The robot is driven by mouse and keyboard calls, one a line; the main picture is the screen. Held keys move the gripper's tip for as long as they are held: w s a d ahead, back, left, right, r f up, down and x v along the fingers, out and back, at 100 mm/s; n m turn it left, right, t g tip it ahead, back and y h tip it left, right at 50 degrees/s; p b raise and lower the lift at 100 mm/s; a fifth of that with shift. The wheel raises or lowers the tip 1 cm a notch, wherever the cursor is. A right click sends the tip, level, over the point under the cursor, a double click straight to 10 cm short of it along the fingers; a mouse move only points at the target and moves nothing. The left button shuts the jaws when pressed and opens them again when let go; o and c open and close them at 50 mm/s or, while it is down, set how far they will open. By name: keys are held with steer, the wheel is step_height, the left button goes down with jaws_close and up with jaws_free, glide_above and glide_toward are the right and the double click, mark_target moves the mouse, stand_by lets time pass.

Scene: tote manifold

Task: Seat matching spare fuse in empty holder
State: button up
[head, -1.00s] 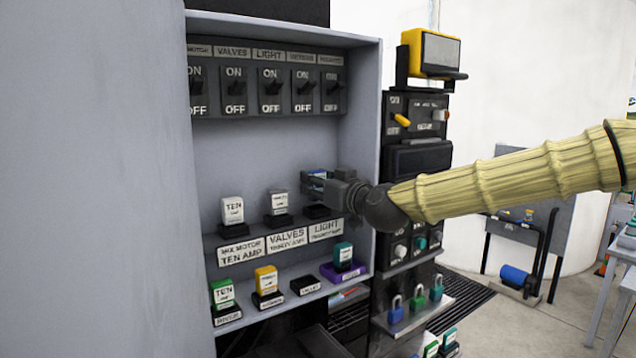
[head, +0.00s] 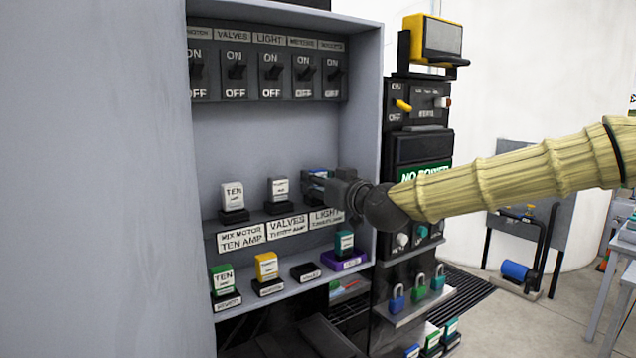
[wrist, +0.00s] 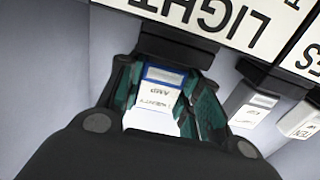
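My gripper (head: 316,182) is at the right end of the upper fuse shelf. Its green-padded fingers flank a white fuse with a blue band (wrist: 163,88), and it looks shut on it. In the head view only a bit of blue and white shows at the fingers. A black holder (wrist: 178,47) above the LIGHT label (head: 326,217) sits right by the blue end of the fuse. I cannot tell whether the fuse is inside it. White fuses stand in the MIX MOTOR holder (head: 233,216) and the VALVES holder (head: 279,208).
The lower shelf holds a green fuse (head: 222,279), a yellow fuse (head: 266,266), an empty black holder (head: 306,272) and a teal fuse (head: 344,243) in a purple holder. Switches (head: 270,72) line the top. The cabinet's right wall (head: 368,120) stands close beside my gripper.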

steer(key=o, duration=0.5)
